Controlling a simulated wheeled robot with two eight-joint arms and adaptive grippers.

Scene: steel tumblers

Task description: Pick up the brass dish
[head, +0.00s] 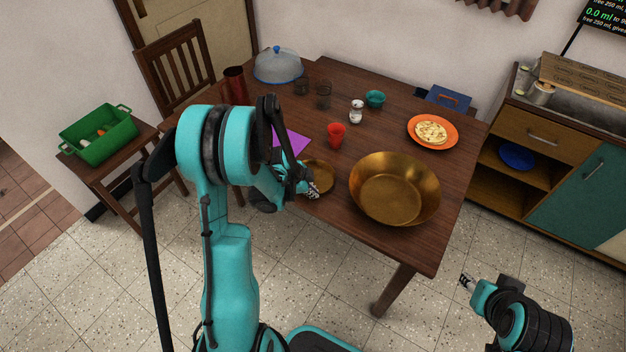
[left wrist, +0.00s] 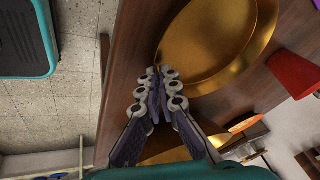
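The brass dish (head: 321,177) is the small shallow golden one near the table's front edge, left of the large brass bowl (head: 395,190). My left gripper (head: 311,192) is at the dish's near left rim. In the left wrist view the dish (left wrist: 215,40) fills the upper middle. The left fingers (left wrist: 158,74) are close together there, one on each side of the rim, and look shut on it. The dish seems to be at table height; any lift cannot be told. My right gripper (head: 467,281) is off the table at lower right, too small to read.
A red cup (head: 336,135) and a purple sheet (head: 291,141) lie beyond the dish. An orange plate with food (head: 432,132), a white shaker (head: 356,111), a teal bowl (head: 375,98) and a glass dome (head: 278,65) stand farther back. The large bowl is close on the right.

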